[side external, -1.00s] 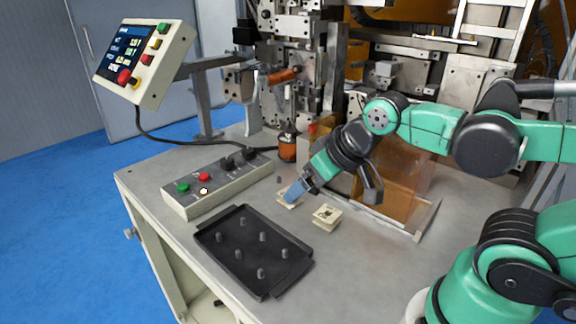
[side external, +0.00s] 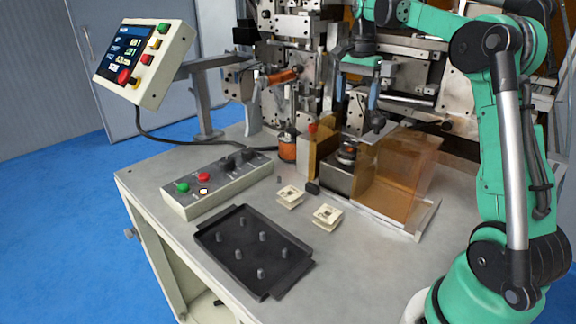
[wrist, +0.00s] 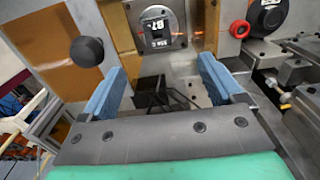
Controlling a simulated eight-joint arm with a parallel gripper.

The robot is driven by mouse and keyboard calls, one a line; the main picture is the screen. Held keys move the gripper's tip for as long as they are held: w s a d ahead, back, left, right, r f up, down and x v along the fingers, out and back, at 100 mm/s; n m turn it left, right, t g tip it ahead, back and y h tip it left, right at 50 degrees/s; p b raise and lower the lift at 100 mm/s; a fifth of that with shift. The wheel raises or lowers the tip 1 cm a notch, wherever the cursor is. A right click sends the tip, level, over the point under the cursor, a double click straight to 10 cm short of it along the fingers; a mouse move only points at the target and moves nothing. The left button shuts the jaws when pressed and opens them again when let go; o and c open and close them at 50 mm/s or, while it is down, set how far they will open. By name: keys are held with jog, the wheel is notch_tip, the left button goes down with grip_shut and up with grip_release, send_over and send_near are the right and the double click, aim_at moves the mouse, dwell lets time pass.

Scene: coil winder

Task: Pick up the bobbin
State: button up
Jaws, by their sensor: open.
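Two cream bobbins lie apart on the grey table in the side view, one at the left (side external: 290,196) and one nearer the front right (side external: 327,216). My gripper (side external: 356,103) is raised behind them, its two blue fingers pointing down and spread apart with nothing between them. Below it, a small dark and orange piece (side external: 347,151) sits on top of a metal block; I cannot tell if it is a bobbin. In the wrist view my open gripper (wrist: 162,63) faces a metal plate with a dark square marked piece (wrist: 160,27). The cream bobbins cannot be made out there.
A black tray with several upright pegs (side external: 205,236) lies at the table's front, beside a button box (side external: 222,186). An amber clear guard (side external: 405,175) stands right of the metal block. The winder machine (side external: 300,25) rises behind. A copper spool (side external: 287,148) stands left.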

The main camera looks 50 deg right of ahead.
aim_at(352, 142)
notch_tip(352, 142, down, 11)
jog(key=shift+s+a+f, duration=0.15)
dwell(0.4)
jog(key=c, duration=1.3)
grip_shut()
notch_tip(352, 142, up, 10)
